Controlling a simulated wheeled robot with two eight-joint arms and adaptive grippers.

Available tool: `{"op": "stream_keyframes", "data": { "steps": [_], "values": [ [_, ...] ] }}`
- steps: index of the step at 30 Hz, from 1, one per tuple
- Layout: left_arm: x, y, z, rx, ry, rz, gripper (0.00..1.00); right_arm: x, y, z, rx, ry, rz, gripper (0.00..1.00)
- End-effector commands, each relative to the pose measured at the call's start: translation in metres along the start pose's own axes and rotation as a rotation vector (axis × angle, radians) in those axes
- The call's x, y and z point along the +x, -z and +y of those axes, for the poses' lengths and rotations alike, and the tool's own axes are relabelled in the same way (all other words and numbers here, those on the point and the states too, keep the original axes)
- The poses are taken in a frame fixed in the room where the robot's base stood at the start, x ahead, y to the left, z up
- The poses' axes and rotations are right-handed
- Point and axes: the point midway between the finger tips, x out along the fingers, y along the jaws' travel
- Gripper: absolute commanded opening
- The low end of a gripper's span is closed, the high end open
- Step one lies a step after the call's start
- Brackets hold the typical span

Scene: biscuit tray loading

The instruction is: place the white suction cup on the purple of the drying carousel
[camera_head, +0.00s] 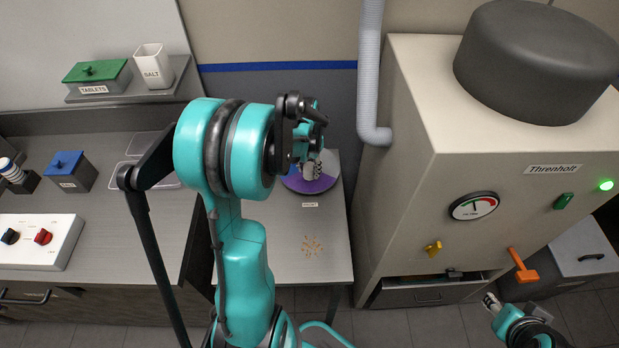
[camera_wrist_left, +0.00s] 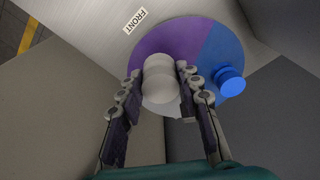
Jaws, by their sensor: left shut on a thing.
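The drying carousel is a round disc with a purple sector (camera_head: 322,184) in the head view, partly hidden behind my left arm. The left wrist view shows its purple sector (camera_wrist_left: 155,38) and blue sector (camera_wrist_left: 218,48). My left gripper (camera_head: 308,160) is over the disc. In the left wrist view its fingers are shut on the white suction cup (camera_wrist_left: 158,82), which appears in front of the purple sector. I cannot tell whether the cup touches the disc. My right gripper (camera_head: 491,302) is at the lower right, away from the carousel; its opening is too small to judge.
A blue suction cup (camera_wrist_left: 230,80) stands on the blue sector, right beside my left gripper. Small crumbs (camera_head: 312,246) lie on the table in front of the carousel. A large beige machine (camera_head: 410,130) stands to the right, with a grey hose (camera_head: 369,80) near the carousel.

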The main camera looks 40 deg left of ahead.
Motion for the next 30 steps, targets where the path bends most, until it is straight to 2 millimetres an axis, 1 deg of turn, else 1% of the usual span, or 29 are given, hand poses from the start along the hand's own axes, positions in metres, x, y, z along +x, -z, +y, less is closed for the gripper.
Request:
{"op": "stream_keyframes", "data": {
  "steps": [2,5,12,14,20,24,25,27,30],
  "values": [
    [0.004,0.005,-0.002,0.000,0.000,0.000,0.15,0.001,-0.001,0.000,0.000,0.000,0.000,0.40],
    [0.010,0.005,-0.003,0.000,0.000,0.000,0.15,0.003,-0.002,0.000,0.000,0.000,0.000,0.40],
    [0.044,0.001,-0.003,0.000,0.000,0.000,0.15,0.013,-0.009,0.000,0.000,0.000,0.000,0.40],
    [0.046,0.001,-0.003,0.000,0.000,0.000,0.15,0.013,-0.010,0.000,0.000,0.000,0.000,0.40],
    [0.044,0.001,-0.002,0.000,0.000,0.000,0.15,0.012,-0.009,0.000,0.000,0.000,0.000,0.40],
    [0.049,0.000,-0.002,0.001,0.000,0.000,0.15,0.016,-0.011,0.000,0.000,0.000,0.000,0.40],
    [0.048,0.000,-0.002,0.001,0.000,0.000,0.39,0.016,-0.011,0.000,0.000,0.000,0.000,0.40],
    [0.048,0.000,-0.002,0.000,0.000,0.000,0.55,0.015,-0.011,0.000,0.000,0.000,0.000,0.40],
    [0.047,0.000,-0.002,0.000,0.000,0.000,0.55,0.015,-0.011,0.000,0.000,0.000,0.000,0.40]
  ]
}}
